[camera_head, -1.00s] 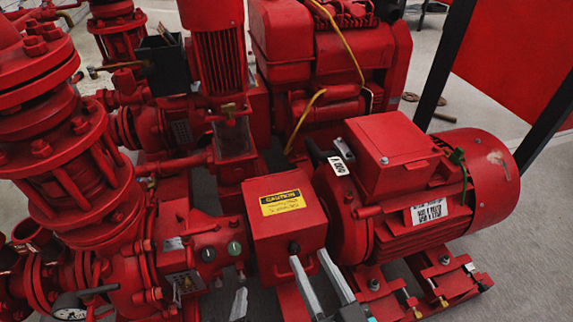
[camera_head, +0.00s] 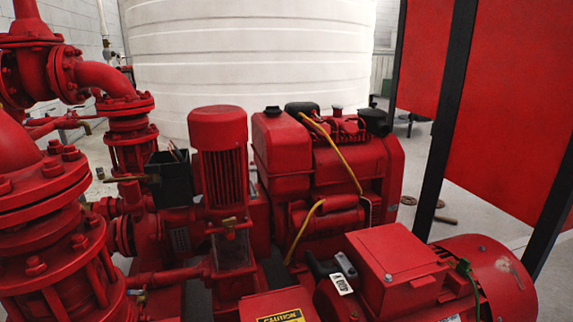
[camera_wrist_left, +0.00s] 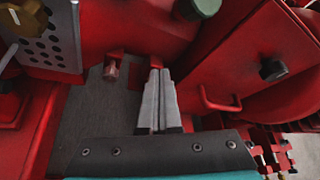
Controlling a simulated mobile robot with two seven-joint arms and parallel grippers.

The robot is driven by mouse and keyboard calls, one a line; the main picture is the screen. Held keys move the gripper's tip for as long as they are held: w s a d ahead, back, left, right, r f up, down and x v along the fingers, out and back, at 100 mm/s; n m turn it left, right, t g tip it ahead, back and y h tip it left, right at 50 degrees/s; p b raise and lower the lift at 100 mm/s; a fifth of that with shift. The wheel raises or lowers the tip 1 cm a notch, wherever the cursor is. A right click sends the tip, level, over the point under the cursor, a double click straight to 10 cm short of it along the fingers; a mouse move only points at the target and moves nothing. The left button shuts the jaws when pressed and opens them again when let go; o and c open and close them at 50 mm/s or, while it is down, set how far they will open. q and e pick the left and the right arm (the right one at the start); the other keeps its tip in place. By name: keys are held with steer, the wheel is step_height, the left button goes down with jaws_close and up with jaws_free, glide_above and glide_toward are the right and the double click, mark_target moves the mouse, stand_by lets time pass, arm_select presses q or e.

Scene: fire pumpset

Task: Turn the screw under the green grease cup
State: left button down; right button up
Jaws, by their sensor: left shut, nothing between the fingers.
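My left gripper (camera_wrist_left: 158,98) shows in the left wrist view, its two pale fingers shut together with nothing between them. A green cap (camera_wrist_left: 197,8), which looks like the grease cup, is at the top edge of that view, beyond and right of the fingertips. A small red stub with a pale end (camera_wrist_left: 112,70) points down left of the fingertips, apart from them; I cannot tell whether it is the screw. The head view shows neither gripper and no green cup.
A red box with a black knob (camera_wrist_left: 272,69) and a red handle (camera_wrist_left: 222,104) stand close right of the fingers. A perforated metal plate (camera_wrist_left: 47,42) is at upper left. The head view shows the red motor (camera_head: 480,270), the yellow caution label (camera_head: 283,316) and a white tank (camera_head: 250,55).

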arm_select(q)
steer(key=shift+f, duration=0.3)
steer(key=shift+a+f, duration=0.1)
steer(key=shift+a, duration=0.05)
stand_by(0.5)
steer(key=shift+s+a+f, duration=0.15)
steer(key=shift+a, duration=0.2)
steer(key=s+d, duration=0.1)
steer(key=s, duration=0.5)
steer(key=shift+d+r+p, duration=0.15)
steer(key=shift+r+p, duration=0.15)
steer(key=shift+w+d, duration=0.1)
steer(key=shift+d, duration=0.05)
stand_by(0.3)
